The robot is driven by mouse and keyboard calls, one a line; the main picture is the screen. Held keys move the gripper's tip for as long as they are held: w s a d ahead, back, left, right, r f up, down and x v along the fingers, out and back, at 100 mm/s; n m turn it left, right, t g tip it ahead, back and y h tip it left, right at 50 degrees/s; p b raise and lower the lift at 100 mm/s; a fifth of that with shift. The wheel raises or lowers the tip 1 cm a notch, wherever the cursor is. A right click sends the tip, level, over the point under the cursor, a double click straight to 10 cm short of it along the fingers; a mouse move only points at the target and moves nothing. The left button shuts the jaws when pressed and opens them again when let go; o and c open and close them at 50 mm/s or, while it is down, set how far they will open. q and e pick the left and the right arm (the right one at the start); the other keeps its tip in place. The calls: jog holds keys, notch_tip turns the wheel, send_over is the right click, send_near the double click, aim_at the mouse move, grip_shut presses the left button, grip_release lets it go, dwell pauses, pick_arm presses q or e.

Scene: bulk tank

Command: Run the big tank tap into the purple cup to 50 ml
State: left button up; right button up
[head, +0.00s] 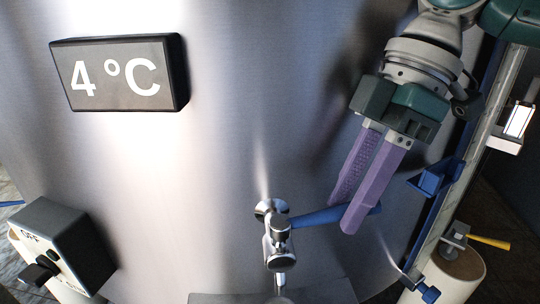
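The big tank (230,140) fills most of the head view. Its metal tap (277,245) sticks out at the lower middle, with a blue lever (315,217) pointing right. My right gripper (346,218) reaches down from the upper right, its two long purple fingers at the lever. A narrow gap shows between the fingers. The lever passes behind the nearer finger and its end shows to the right. I cannot tell whether the fingers grip it. The spout's lower end is near the bottom edge. The purple cup and my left gripper are not in view.
A display (120,74) reading 4 °C is on the tank's upper left. A dark switch box (62,248) marked OFF is at the lower left. A rail with blue brackets (435,178) runs along the right. A small yellow-handled valve (458,236) is at the lower right.

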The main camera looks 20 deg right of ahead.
jog(key=shift+o, duration=1.2)
jog(key=shift+r, duration=0.1)
jog(key=v, duration=0.9)
jog(key=shift+d+r, duration=0.2)
jog(key=shift+r, duration=0.2)
